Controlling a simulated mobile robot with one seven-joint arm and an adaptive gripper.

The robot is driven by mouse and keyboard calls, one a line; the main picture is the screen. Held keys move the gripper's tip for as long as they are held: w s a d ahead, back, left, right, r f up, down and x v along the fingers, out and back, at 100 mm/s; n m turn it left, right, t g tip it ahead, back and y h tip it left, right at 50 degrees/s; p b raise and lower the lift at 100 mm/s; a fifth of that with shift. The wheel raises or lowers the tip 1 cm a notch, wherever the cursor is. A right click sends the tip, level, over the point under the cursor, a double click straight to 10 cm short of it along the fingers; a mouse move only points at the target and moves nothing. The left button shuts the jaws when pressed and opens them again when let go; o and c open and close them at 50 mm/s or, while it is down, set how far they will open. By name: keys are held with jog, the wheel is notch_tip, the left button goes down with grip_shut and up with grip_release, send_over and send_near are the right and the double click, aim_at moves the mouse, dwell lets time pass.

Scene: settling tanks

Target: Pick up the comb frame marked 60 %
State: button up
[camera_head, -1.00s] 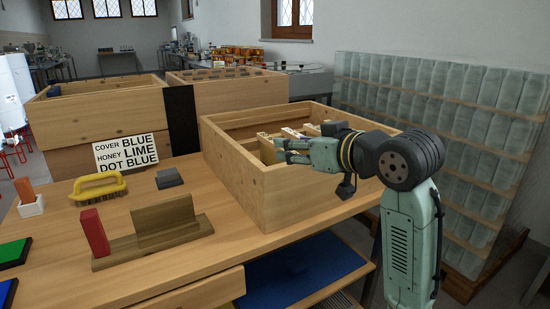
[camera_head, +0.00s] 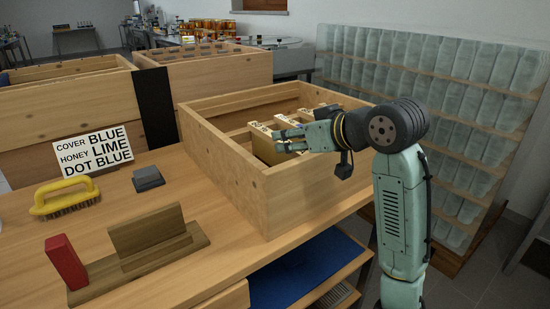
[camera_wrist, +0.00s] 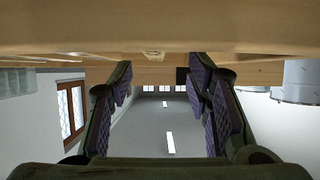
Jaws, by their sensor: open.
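Several wooden comb frames (camera_head: 262,147) stand in the open wooden box (camera_head: 222,172). Their top bars carry small pale labels, too small to read, so I cannot tell which is marked 60 %. My gripper (camera_head: 284,141) is over the box, beside the nearest frame's right end, its fingers pointing left. In the wrist view my gripper (camera_wrist: 160,88) is open, with nothing between its fingers. A wooden surface (camera_wrist: 150,30) fills the top of that view; I cannot tell which piece it is. My gripper and arm hide part of the frames.
On the bench stand a yellow brush (camera_head: 65,197), a grey block (camera_head: 147,178), a wooden stand (camera_head: 147,240) with a red block (camera_head: 66,262), and a colour sign (camera_head: 93,150). Larger wooden boxes (camera_head: 75,110) stand behind. A rack of glassy blocks (camera_head: 430,90) is at the right.

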jog(key=p, duration=0.1)
send_over(276, 161)
jog(key=d, duration=0.1)
jog(key=shift+w+d+f, duration=0.1)
jog(key=shift+f, duration=1.1)
jog(key=shift+c, duration=0.5)
grip_shut()
jog(key=shift+r, duration=0.1)
